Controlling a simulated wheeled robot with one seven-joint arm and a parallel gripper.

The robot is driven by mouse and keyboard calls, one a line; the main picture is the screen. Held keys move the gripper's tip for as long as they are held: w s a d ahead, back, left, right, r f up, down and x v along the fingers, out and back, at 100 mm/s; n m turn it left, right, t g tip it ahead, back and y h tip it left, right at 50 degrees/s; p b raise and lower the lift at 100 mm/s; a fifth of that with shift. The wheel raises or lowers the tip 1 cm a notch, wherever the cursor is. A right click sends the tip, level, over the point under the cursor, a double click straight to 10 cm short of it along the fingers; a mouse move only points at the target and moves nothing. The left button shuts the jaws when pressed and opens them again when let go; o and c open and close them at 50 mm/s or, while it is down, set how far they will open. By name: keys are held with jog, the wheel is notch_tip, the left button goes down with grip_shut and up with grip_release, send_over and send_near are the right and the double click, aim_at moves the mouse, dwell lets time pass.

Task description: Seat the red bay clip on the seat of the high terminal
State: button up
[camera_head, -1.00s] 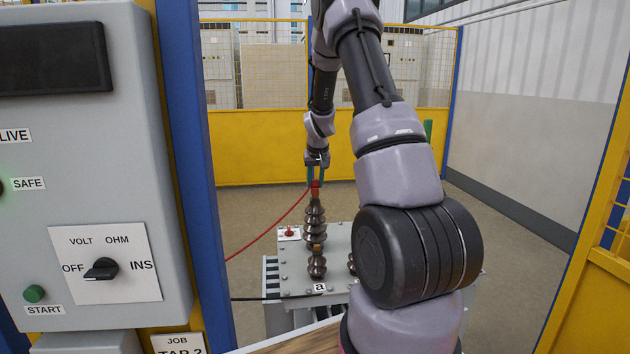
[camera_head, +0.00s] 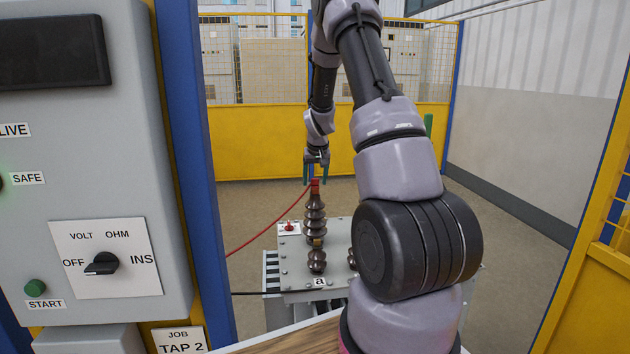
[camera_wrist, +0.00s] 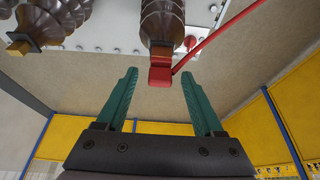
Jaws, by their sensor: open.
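The red bay clip (camera_head: 314,186) sits at the top of the tall brown ribbed terminal (camera_head: 315,217), with its red cable (camera_head: 266,231) running off to the left. In the wrist view the red clip (camera_wrist: 160,72) is at the end of the brown terminal (camera_wrist: 162,22), and the cable leaves it toward the upper right. My gripper (camera_head: 316,179) is open just above the clip, its green fingers spread to either side. In the wrist view the gap between the fingertips (camera_wrist: 159,72) lines up with the clip and is empty. Whether the clip is fully down on the seat cannot be told.
The grey tank lid (camera_head: 296,268) carries a shorter brown terminal (camera_head: 317,261) by label "a" and a small red fitting (camera_head: 289,227). A grey meter cabinet (camera_head: 90,190) and blue post (camera_head: 190,180) stand at left. Yellow fencing (camera_head: 255,146) lies behind.

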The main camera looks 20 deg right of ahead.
jog(key=v, duration=1)
jog(key=shift+r, duration=0.25)
jog(key=shift+s, duration=0.1)
jog(key=s+a+r+t+y, duration=0.2)
jog(key=s+a+r, duration=0.8)
jog(key=s+r, duration=0.4)
jog(key=s+a+r, duration=0.1)
jog(key=s+a, duration=0.2)
jog(key=s, duration=0.6)
jog(key=s+a+r+m+y, duration=0.1)
jog(key=s+a, duration=0.3)
jog(key=s, duration=0.5)
jog(key=shift+s+r+t, duration=0.4)
jog(key=shift+r, duration=0.4)
